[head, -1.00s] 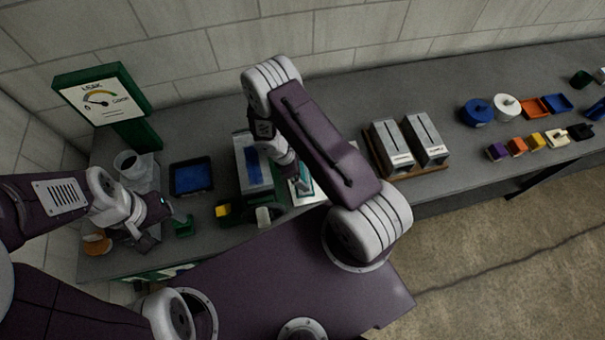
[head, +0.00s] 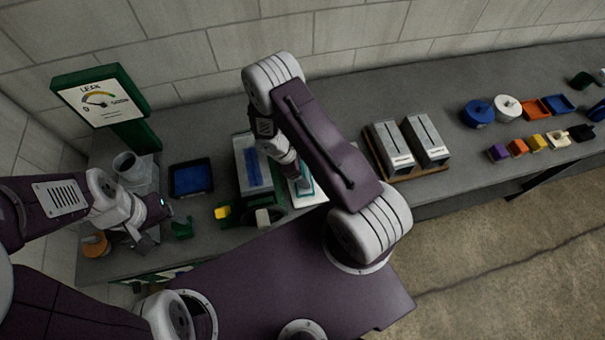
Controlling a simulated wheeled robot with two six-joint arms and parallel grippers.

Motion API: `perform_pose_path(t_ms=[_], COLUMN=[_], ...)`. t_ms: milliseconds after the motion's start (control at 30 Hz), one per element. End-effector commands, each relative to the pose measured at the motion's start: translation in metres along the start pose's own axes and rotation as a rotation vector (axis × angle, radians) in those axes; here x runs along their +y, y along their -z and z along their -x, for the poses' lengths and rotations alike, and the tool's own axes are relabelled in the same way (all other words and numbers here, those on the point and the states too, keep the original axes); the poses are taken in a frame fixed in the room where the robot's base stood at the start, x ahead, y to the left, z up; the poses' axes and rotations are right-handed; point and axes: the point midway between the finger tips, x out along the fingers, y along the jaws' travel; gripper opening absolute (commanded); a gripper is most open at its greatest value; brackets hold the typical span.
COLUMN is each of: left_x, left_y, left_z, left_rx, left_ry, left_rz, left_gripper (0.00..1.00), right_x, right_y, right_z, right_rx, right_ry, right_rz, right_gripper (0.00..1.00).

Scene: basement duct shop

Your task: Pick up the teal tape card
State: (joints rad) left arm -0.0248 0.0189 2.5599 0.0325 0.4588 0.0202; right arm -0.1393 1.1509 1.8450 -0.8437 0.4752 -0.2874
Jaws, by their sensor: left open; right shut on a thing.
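The teal tape card (head: 307,192), white with teal edging, shows in the head view just right of the grey duct piece. My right forearm and wrist hide part of it. My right gripper (head: 295,177) points down at the card and is shut on it; its fingertips are mostly hidden. I cannot tell whether the card is clear of the bench. My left gripper (head: 160,226) is open and empty over the left of the bench, beside a small green block (head: 182,230).
The grey duct piece (head: 252,152) with a blue strip stands left of my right gripper. A blue tray (head: 191,178), clear cup (head: 128,165), orange roll (head: 95,245) and gauge sign (head: 98,97) are at left. Two metal boxes (head: 427,140) stand right; coloured pieces lie beyond.

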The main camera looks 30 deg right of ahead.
Motion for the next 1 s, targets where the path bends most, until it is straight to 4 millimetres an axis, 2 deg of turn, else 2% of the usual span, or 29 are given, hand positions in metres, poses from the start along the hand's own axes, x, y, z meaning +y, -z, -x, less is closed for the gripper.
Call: perform_pose_path(t_ms=[100, 400, 600, 767, 1000], left_x=[0.0, -0.001, -0.001, -0.001, -0.001], left_y=[-0.001, -0.004, -0.005, -0.005, -0.005], left_z=[-0.012, -0.043, -0.049, -0.05, -0.049], left_rx=[0.0, 0.0, 0.0, 0.0, 0.0], left_ry=[0.0, 0.0, 0.0, 0.0, 0.0], left_rz=[0.0, 0.0, 0.0, 0.0, 0.0], left_gripper=[0.73, 0.73, 0.73, 0.73, 0.73], right_x=[0.0, -0.05, -0.072, -0.079, -0.08], right_y=[-0.009, -0.073, -0.104, -0.113, -0.114], right_z=[0.02, 0.035, 0.047, 0.05, 0.051], right_rx=[0.002, 0.001, 0.001, 0.0, 0.0], right_ry=[-0.004, -0.001, -0.001, -0.001, 0.0], right_rz=[-0.003, -0.003, -0.004, -0.001, 0.0], right_gripper=[0.41, 0.41, 0.41, 0.41, 0.41])
